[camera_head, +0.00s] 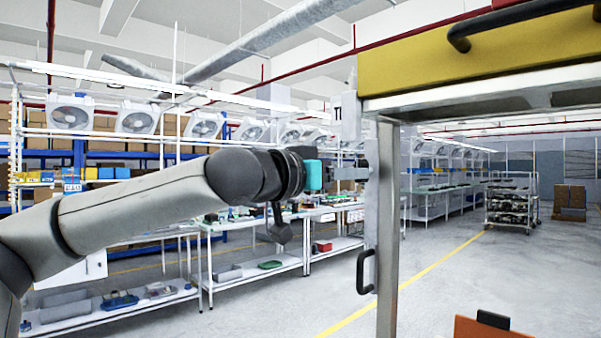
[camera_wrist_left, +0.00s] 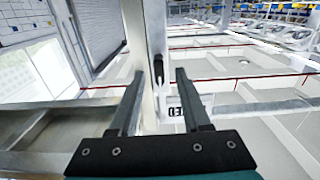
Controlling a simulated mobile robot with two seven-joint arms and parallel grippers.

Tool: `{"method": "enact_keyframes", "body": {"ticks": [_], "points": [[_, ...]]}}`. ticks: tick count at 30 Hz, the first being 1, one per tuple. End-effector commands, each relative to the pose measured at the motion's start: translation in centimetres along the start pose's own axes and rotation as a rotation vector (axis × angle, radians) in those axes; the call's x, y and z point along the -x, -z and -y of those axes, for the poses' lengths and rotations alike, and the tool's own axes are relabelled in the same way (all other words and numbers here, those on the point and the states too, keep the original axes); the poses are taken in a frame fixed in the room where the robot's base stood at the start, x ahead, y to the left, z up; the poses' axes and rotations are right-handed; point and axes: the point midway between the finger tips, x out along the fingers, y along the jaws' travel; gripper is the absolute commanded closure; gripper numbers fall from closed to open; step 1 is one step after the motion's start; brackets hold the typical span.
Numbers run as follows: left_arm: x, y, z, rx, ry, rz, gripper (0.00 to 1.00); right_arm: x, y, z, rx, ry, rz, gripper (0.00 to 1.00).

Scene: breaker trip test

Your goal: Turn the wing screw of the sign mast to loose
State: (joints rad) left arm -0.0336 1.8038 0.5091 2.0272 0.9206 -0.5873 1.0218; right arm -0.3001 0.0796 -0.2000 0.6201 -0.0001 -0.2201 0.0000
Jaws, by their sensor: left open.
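The sign mast (camera_head: 371,205) is a pale upright bar beside the metal frame post in the head view. Part of a white sign plate with dark letters (camera_head: 345,118) shows at its upper left, and lettering also shows in the left wrist view (camera_wrist_left: 188,113). My left gripper (camera_head: 362,173) is open, pointing right at the mast. In the left wrist view its two fingers (camera_wrist_left: 160,76) stand apart. A small dark upright part (camera_wrist_left: 158,68), perhaps the wing screw, shows between the fingertips. I cannot tell whether they touch it or how it is turned. My right gripper is not in view.
A yellow beam (camera_head: 480,55) with a black handle runs overhead at the right. The metal frame post (camera_head: 388,240) stands close beside the mast, with a black handle (camera_head: 365,272) at its left. Workbenches (camera_head: 250,272) stand behind my arm. Open floor (camera_head: 470,275) lies to the right.

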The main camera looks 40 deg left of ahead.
Motion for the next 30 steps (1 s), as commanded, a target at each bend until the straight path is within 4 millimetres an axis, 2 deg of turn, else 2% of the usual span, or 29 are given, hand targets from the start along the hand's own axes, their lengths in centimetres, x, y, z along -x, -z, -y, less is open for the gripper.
{"method": "enact_keyframes", "body": {"ticks": [10,24,30], "points": [[3.5,0.0,-0.2,0.004,-0.007,-0.004,0.53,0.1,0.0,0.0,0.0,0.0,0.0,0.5],[9.4,-0.1,-0.1,0.002,-0.004,-0.003,0.53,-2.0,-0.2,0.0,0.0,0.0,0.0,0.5],[10.7,-0.1,-0.1,0.001,-0.003,0.0,0.53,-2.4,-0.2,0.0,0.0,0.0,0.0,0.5]]}}
